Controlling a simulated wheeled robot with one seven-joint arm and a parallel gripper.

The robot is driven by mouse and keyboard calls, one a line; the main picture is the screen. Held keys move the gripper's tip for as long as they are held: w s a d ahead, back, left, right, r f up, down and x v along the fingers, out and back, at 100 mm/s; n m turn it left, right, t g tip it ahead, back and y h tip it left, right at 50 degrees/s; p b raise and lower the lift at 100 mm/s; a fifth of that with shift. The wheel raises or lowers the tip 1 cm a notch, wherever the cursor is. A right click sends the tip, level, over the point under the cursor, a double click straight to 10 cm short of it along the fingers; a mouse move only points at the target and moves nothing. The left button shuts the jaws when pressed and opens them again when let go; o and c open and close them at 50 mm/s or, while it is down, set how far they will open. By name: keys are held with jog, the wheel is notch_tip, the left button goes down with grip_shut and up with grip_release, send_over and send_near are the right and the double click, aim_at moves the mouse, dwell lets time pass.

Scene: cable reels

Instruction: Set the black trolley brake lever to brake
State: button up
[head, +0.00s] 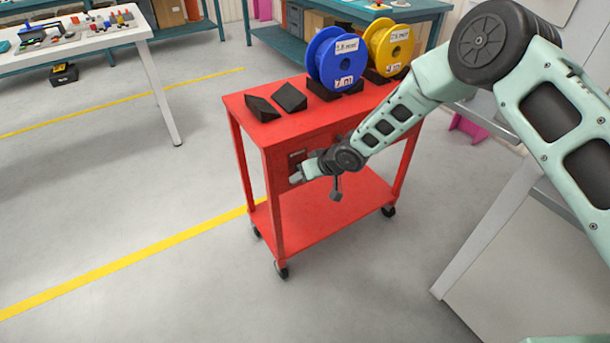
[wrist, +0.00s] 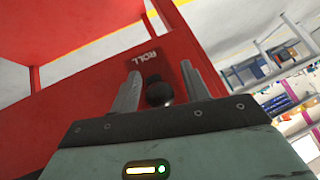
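The red trolley (head: 280,145) stands on the floor in the middle of the head view. The brake's dark plate (head: 296,158) is on its side panel; the plate, marked ROLL (wrist: 146,57), also shows in the wrist view. The black brake lever (wrist: 158,92) shows there as a round knob below the word ROLL. My gripper (wrist: 161,72) is open, with one finger on each side of the knob and a visible gap to both. In the head view my gripper (head: 299,175) is at the trolley's side, and the lever is hidden or too small to tell.
A blue reel (head: 340,60) and a yellow reel (head: 388,48) stand on the trolley top beside two black wedges (head: 277,102). A white table (head: 160,85) stands at left. A grey-white panel (head: 505,240) is at right. The floor left of the trolley is clear.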

jog(key=p+v, duration=0.1)
jog(key=v, duration=1.6)
jog(key=shift+s+d, duration=0.2)
jog(key=shift+r+p, duration=0.2)
jog(key=shift+p, duration=0.1)
jog(key=s+d+r+g+h+p, duration=0.1)
jog(key=s+d+r+h+p, duration=0.1)
jog(key=s+r, duration=0.5)
jog(key=s+d+r+g+h+p, duration=0.2)
jog(key=s+r+p, duration=0.2)
jog(key=s+r, duration=0.4)
jog(key=s+d+r+g+h+p, duration=0.1)
jog(key=s+r, duration=0.7)
jog(key=s, duration=1)
jog(key=shift+d+n+h+p, duration=0.4)
jog(key=shift+d+h+p, duration=0.2)
jog(key=shift+d+p, duration=0.4)
jog(key=shift+r, duration=0.15)
